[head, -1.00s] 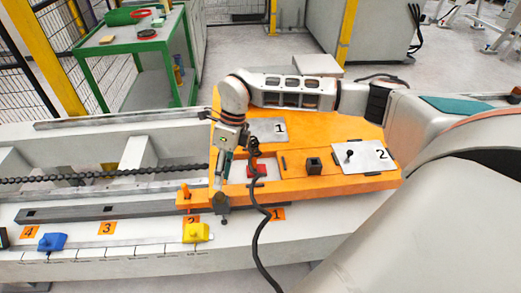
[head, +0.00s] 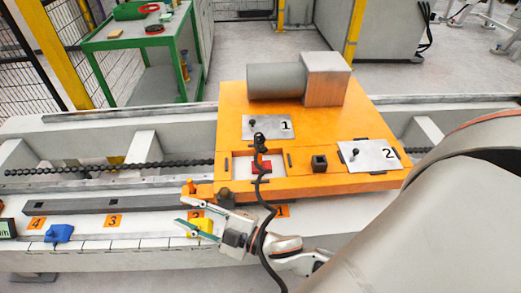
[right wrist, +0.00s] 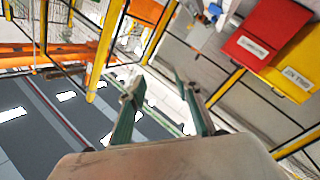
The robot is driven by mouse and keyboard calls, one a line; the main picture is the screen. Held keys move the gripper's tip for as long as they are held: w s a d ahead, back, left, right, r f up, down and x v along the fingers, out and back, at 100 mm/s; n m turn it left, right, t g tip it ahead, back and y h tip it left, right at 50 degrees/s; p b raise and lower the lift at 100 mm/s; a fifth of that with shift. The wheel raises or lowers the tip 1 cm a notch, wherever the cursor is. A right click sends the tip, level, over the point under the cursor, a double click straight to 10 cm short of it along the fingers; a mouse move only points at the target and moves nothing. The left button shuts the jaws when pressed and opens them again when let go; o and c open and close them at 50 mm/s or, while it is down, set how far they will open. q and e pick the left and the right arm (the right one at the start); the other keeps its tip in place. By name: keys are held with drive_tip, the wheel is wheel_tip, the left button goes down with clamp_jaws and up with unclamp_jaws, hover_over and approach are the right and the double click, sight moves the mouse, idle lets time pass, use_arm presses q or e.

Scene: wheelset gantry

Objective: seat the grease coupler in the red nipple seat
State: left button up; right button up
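The red nipple seat (head: 266,168) lies in a pale recess of the orange plate (head: 225,92) and is partly covered by the black hose. The dark grease coupler (head: 259,140) appears upright at the seat, with the black hose (head: 275,212) looping from it toward the front. I cannot tell how deep it sits. My right gripper (head: 181,211) is open, away from the coupler, at the front left of the plate near the yellow block. The right wrist view shows its two fingers (right wrist: 157,86) apart and nothing between them. My left gripper is not in view.
Grey plates 1 (head: 266,128) and 2 (head: 369,155), a black square socket (head: 319,163) and a grey motor-like body (head: 276,81) are on the orange plate. The yellow block (head: 202,227) and blue block (head: 59,233) lie on the front ledge. The hose hangs across my right wrist.

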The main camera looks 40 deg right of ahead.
drive_tip(key=s+d+f+m+g+h, duration=0.2)
drive_tip(key=s+d+f+m+h, duration=0.2)
drive_tip(key=f, duration=0.5)
drive_tip(key=s+d+f+m+g+h, duration=0.2)
drive_tip(key=s+d+f+m, duration=0.3)
drive_tip(key=s+d+f, duration=0.3)
drive_tip(key=s+f+h, duration=0.1)
drive_tip(key=s, duration=0.2)
drive_tip(key=shift+d+m+g+h, duration=0.4)
